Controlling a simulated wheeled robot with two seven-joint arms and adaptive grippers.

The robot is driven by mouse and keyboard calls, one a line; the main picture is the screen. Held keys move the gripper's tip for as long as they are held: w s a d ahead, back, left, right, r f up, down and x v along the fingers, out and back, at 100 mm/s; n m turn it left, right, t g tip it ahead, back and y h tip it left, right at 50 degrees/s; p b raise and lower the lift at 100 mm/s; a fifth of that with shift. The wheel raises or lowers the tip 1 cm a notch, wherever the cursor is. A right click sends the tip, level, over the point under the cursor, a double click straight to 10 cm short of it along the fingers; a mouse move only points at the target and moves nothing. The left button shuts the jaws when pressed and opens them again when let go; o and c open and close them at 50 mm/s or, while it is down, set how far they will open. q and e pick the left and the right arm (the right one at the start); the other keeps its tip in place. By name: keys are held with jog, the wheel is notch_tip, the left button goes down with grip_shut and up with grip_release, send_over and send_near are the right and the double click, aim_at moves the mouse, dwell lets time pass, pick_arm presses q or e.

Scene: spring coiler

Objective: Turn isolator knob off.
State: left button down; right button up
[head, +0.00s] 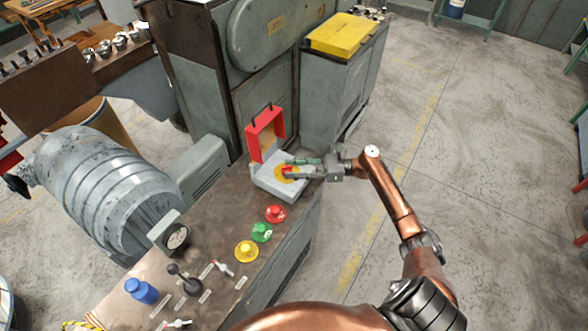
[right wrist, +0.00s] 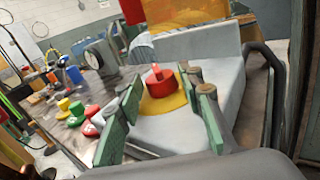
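The isolator knob (head: 287,171) is a small red handle on a yellow disc, on top of a pale grey box (head: 277,188) at the bench's far end. It also shows in the right wrist view (right wrist: 160,80), upright between and just beyond the green-padded fingertips. My right gripper (head: 298,166) reaches in from the right, low over the box. Its fingers are spread to either side of the knob in the right wrist view (right wrist: 168,92), with gaps visible; I see no clear contact. A red-framed cover (head: 266,132) stands raised behind the box. My left gripper is not in view.
Red (head: 275,213), green (head: 262,232) and yellow (head: 246,251) buttons sit on the bench before the box. A lever (head: 187,281), a gauge (head: 177,237) and a grey motor (head: 105,180) are farther left. The machine body rises behind; open floor lies right.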

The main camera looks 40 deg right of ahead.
jog(key=shift+o, duration=1.1)
jog(key=shift+d, duration=0.1)
jog(key=shift+s, duration=0.1)
jog(key=v, duration=1.2)
jog(key=shift+f, duration=0.1)
